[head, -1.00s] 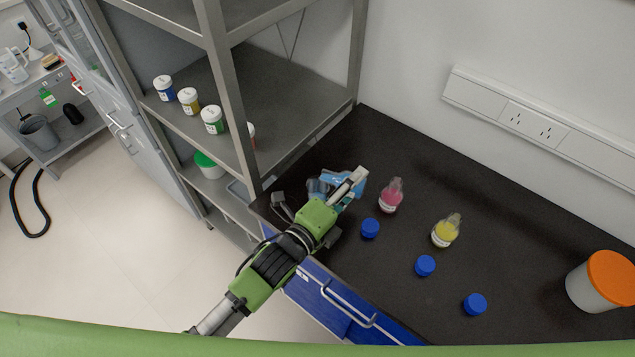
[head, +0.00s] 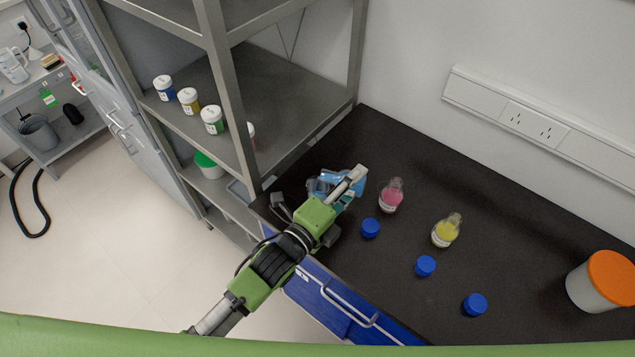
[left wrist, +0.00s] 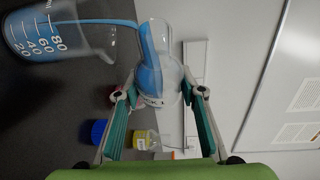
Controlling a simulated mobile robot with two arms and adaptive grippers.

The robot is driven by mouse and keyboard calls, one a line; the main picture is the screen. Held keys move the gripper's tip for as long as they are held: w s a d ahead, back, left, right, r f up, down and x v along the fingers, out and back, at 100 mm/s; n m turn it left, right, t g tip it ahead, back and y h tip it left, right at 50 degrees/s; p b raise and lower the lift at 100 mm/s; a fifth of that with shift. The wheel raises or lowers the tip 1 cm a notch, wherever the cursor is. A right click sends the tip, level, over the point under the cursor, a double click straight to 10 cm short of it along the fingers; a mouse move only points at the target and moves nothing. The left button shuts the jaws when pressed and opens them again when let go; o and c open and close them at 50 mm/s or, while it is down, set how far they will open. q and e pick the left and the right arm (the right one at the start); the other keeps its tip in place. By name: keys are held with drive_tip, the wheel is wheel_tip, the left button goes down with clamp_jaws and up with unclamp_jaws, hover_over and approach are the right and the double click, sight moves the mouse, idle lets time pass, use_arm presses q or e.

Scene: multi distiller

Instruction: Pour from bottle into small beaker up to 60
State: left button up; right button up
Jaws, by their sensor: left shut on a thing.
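My left gripper (head: 352,186) is shut on a clear bottle (left wrist: 158,62) holding blue liquid. It holds the bottle tilted beside the small beaker (head: 318,187). In the left wrist view, the gripper (left wrist: 160,92) has a finger on each side of the bottle. A blue stream (left wrist: 105,22) runs from the bottle's mouth into the beaker (left wrist: 48,35). The beaker has white marks 20, 40, 60 and 80. Blue liquid shows inside it, but I cannot read the level exactly. In the head view the arm partly covers bottle and beaker. My right gripper is not in view.
A pink-liquid bottle (head: 391,195) and a yellow-liquid bottle (head: 446,231) stand right of the gripper. Several blue caps (head: 425,266) lie nearer the front. An orange-lidded tub (head: 600,282) stands far right. A metal shelf (head: 280,105) rises close behind on the left.

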use_arm(q)
drive_tip(key=shift+a+r+n+t+h, duration=0.15)
drive_tip(key=shift+r+n+t+h, duration=0.15)
drive_tip(key=shift+r+n, duration=0.6)
idle(2.4)
drive_tip(key=shift+a+f+n+b, duration=0.2)
drive_tip(key=shift+f+n+b, duration=0.1)
drive_tip(key=shift+n+b, duration=0.55)
idle(0.8)
